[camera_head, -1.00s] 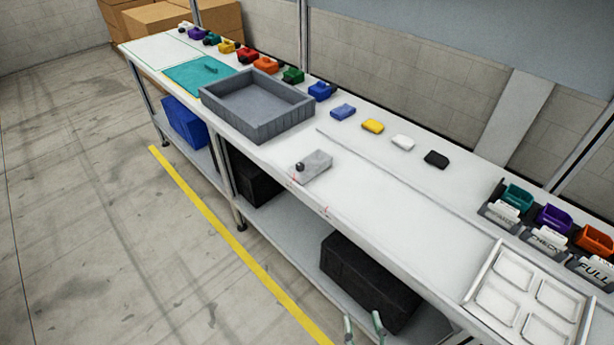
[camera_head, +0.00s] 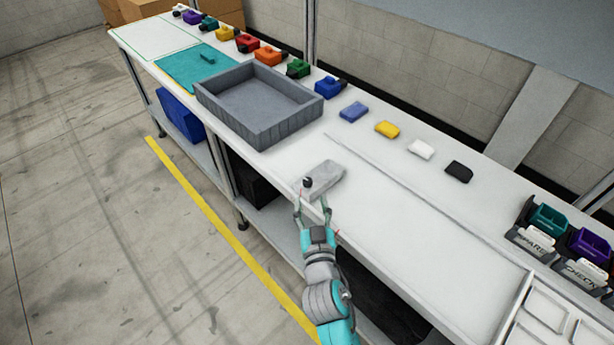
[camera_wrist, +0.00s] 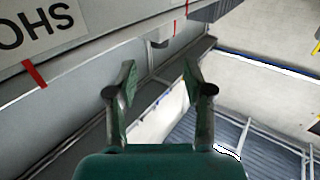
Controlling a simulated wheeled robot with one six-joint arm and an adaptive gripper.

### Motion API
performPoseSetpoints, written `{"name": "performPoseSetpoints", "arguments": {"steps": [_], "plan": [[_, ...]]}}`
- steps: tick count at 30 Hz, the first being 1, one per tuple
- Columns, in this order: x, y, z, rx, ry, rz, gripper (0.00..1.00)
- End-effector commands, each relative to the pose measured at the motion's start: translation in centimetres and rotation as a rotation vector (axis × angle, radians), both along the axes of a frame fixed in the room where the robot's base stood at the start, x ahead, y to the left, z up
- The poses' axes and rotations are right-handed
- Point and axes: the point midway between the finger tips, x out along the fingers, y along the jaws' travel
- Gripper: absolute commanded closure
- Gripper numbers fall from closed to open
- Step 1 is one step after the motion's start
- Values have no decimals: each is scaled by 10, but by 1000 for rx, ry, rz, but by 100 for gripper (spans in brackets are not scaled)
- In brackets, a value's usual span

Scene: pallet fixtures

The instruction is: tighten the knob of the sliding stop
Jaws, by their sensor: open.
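The sliding stop (camera_head: 326,175) is a light grey block lying on the white bench near its front edge in the head view. Its black knob (camera_head: 308,183) stands at the block's near left end. My gripper (camera_head: 312,198) is open and empty at the bench's front edge, just in front of the knob in the picture. Whether it touches anything cannot be told. In the wrist view my gripper (camera_wrist: 160,82) shows two spread fingers with nothing between them. I cannot make out the knob there.
A grey tray (camera_head: 225,117) stands behind and left of the stop. Blue, yellow, white and black blocks (camera_head: 387,129) lie along the bench's back. Labelled bins (camera_head: 541,238) and a white compartment tray (camera_head: 512,320) are at right. The bench front between stop and compartment tray is clear.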

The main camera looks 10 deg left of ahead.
Motion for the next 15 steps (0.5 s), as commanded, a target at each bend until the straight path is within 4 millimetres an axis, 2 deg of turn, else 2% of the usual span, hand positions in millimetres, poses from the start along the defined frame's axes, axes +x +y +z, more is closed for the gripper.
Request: {"name": "performPoseSetpoints", "arguments": {"steps": [3, 9, 15], "plan": [[22, 6, 2, 2, -3, -1, 49], [54, 14, 1, 0, -1, -1, 49], [74, 20, 0, -1, -1, -1, 49]]}}
